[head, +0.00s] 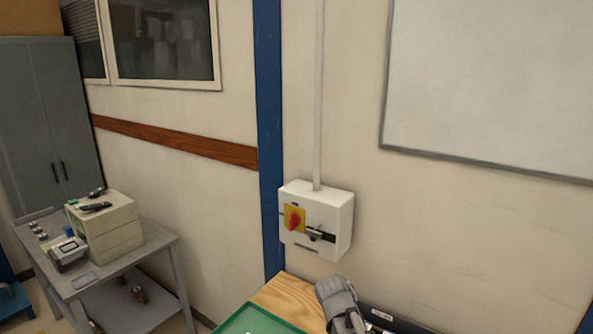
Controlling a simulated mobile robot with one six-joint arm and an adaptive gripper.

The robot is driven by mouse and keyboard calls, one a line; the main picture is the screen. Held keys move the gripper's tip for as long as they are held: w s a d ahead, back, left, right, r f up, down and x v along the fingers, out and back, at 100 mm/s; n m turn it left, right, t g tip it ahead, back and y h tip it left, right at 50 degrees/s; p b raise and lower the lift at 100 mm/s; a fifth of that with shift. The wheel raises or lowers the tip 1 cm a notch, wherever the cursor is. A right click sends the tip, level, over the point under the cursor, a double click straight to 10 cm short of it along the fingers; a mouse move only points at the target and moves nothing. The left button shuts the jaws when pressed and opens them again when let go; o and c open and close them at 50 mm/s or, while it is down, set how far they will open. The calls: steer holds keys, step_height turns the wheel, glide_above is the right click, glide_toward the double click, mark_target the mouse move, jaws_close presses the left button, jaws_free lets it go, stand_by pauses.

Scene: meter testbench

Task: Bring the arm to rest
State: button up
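No part that I can clearly tell as my gripper shows in the head view. A rounded grey object (338,297) stands at the bottom edge, over the back of the wooden bench top (286,295). It is cut off by the frame, and I cannot tell whether it is part of my arm or a device on the bench. The bench's green mat (255,322) shows only at its far corner.
A white switch box (335,222) with a red rotary knob (293,217) on a yellow plate hangs on the wall above the bench. A dark strip (385,318) lies at the bench's back. At left, a grey cart (150,255) carries a beige box (105,228) and small devices.

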steer(key=s+f+n+g+y, duration=0.2)
steer(key=s+n+y, duration=0.1)
steer(key=s, duration=0.5)
steer(key=shift+s+d+y, duration=0.3)
steer(key=shift+d+y, duration=0.15)
steer(key=shift+y, duration=0.45)
